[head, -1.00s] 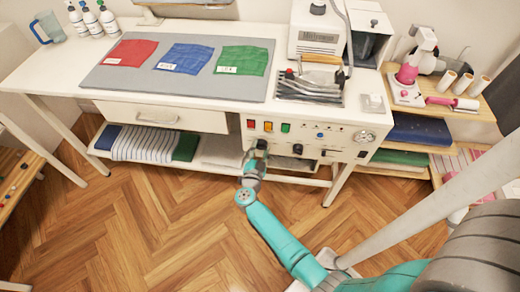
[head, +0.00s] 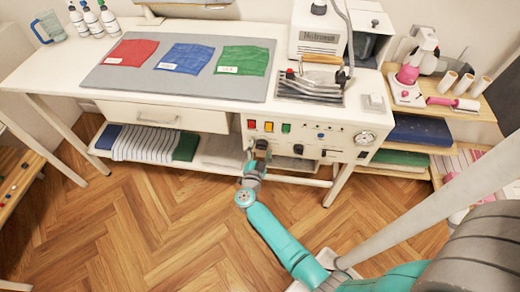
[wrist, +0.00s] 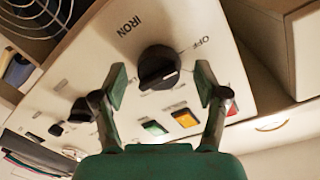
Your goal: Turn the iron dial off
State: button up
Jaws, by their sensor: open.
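The iron dial (wrist: 158,68) is a round black knob with a raised grip bar on the white control panel. In the wrist view the word IRON stands at its upper left and OFF at its upper right. The bar, with a pale line along it, slants from lower left to right and does not point squarely at OFF. My gripper (wrist: 161,84) is open, with one finger on each side of the dial and visible gaps between. In the head view my gripper (head: 256,160) is at the panel front, partly hiding the dial.
Lit green (wrist: 154,127) and orange (wrist: 186,117) buttons sit close below the dial. Smaller black knobs (wrist: 80,110) lie left on the panel. A drawer (head: 150,116) is left of the panel.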

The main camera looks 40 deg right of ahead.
jog(key=v, duration=1.1)
jog(key=shift+s+a, duration=0.2)
jog(key=shift+a, duration=0.1)
jog(key=s+a+r+n+t+y, duration=0.1)
jog(key=s+a+r+n+y, duration=0.3)
jog(key=s, duration=0.7)
jog(key=s+a+r+n+t+y, duration=0.2)
jog(key=s+a+r+n+y, duration=0.3)
jog(key=s+r+n, duration=0.2)
jog(key=s+a+r+n+t+y, duration=0.1)
jog(key=s+a+r+n+y, duration=0.3)
jog(key=s+r, duration=0.5)
jog(key=s+n+y, duration=0.1)
jog(key=s+n, duration=0.1)
jog(key=s, duration=0.4)
jog(key=shift+a+n+t, duration=0.2)
jog(key=shift+n+t, duration=0.1)
jog(key=shift+t, duration=0.1)
jog(key=shift+s, duration=0.1)
